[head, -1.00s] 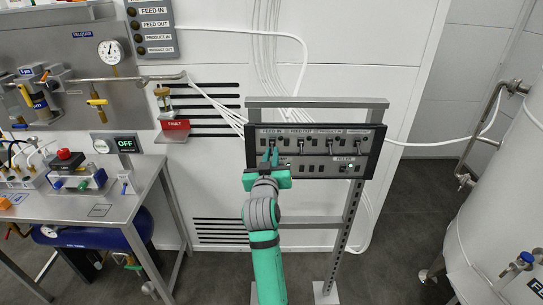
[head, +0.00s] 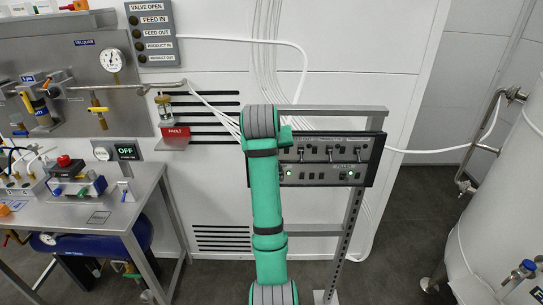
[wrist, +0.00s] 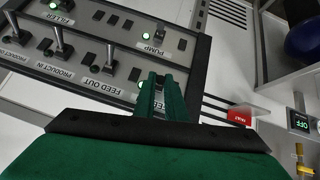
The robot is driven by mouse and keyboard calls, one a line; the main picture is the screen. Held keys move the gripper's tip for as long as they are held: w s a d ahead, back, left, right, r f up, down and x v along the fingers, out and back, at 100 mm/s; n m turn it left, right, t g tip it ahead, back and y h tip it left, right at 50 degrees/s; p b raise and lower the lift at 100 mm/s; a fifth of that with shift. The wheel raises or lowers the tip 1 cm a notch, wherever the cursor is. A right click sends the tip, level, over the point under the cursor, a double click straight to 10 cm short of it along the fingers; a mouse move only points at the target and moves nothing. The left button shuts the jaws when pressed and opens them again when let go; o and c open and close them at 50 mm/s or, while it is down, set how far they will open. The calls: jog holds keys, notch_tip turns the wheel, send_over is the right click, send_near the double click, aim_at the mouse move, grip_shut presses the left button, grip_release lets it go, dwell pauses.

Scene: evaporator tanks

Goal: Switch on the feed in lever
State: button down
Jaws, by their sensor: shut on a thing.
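The black control panel (head: 376,150) stands on a metal frame in the head view, with a row of toggle levers. In the wrist view its labels are tilted and upside down. The feed out lever (wrist: 110,62) and the product in lever (wrist: 59,42) stand free there. My gripper (wrist: 162,82) is at the end of the lever row, beside feed out, where the feed in lever sits. It is shut on that lever, which the fingers mostly hide.
Green lamps are lit by the pump (wrist: 145,36) and filler (wrist: 53,5) labels. The valve-open board (head: 152,35) on the wall has dark lamps. A steel table (head: 145,190) stands left, a large tank (head: 500,190) right.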

jog(key=shift+w+a+r+g, duration=0.1)
jog(key=shift+w+r+g, duration=0.2)
jog(key=shift+g, duration=0.6)
jog(key=c, duration=1.8)
grip_release()
jog(key=shift+r, duration=0.1)
jog(key=d+v, duration=0.1)
jog(key=v, duration=0.9)
jog(key=shift+s+a+r, duration=0.25)
jog(key=shift+a+r, duration=0.05)
jog(key=shift+a, duration=0.15)
